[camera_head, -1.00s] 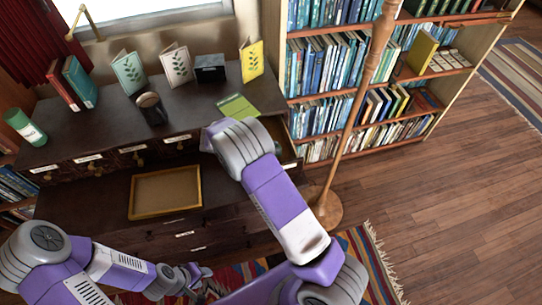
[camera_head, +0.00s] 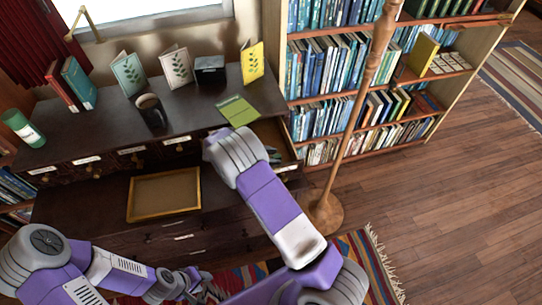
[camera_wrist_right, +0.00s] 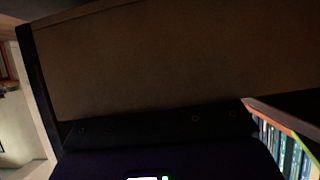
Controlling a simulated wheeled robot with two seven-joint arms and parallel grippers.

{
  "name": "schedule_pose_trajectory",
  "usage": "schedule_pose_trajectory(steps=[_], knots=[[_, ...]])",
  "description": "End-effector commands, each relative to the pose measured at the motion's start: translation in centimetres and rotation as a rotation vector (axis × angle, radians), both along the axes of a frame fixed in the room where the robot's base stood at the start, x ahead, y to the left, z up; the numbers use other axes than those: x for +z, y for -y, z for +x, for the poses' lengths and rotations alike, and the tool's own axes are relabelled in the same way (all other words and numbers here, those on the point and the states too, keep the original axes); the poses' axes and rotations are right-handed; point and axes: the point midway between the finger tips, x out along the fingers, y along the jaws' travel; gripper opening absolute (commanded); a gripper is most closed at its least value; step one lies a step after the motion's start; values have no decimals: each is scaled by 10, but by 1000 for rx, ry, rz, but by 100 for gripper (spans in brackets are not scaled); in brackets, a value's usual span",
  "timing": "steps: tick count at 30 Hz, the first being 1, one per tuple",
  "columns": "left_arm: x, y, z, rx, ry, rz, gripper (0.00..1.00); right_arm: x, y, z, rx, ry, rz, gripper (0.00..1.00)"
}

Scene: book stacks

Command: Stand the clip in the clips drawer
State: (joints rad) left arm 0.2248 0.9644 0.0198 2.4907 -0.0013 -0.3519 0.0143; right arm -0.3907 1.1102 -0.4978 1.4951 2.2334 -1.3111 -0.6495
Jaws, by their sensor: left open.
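An open drawer (camera_head: 289,158) juts out at the right end of the desk's drawer row, with a white label on its front too small to read. Small greyish-green items (camera_head: 273,154) show inside it, too small to identify. My right arm's wrist covers the drawer's left part in the head view, and its fingertips are hidden. The right wrist view is dark, showing a brown panel close up and no clear fingers or clip. I cannot make out the clip in either view. My left gripper (camera_head: 203,284) is open, low in front of the desk and away from the drawer.
A green card (camera_head: 238,110) lies on the desktop behind my right wrist. A lamp pole (camera_head: 349,130) stands right of the open drawer.

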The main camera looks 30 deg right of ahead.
Motion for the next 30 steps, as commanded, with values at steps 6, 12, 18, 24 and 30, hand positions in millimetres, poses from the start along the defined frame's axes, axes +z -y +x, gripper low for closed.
schedule_pose_trajectory(steps=[6,12,18,24,30], knots=[[0,0,0,0,0,0,43,3,0,0,0,1,0,44],[9,0,0,0,0,0,43,17,-22,6,2,2,3,44],[20,0,0,0,0,0,43,39,-60,15,2,1,2,44],[26,0,0,0,0,0,43,55,-90,22,1,1,1,44],[28,0,0,0,0,0,43,61,-101,25,0,-1,1,44]])
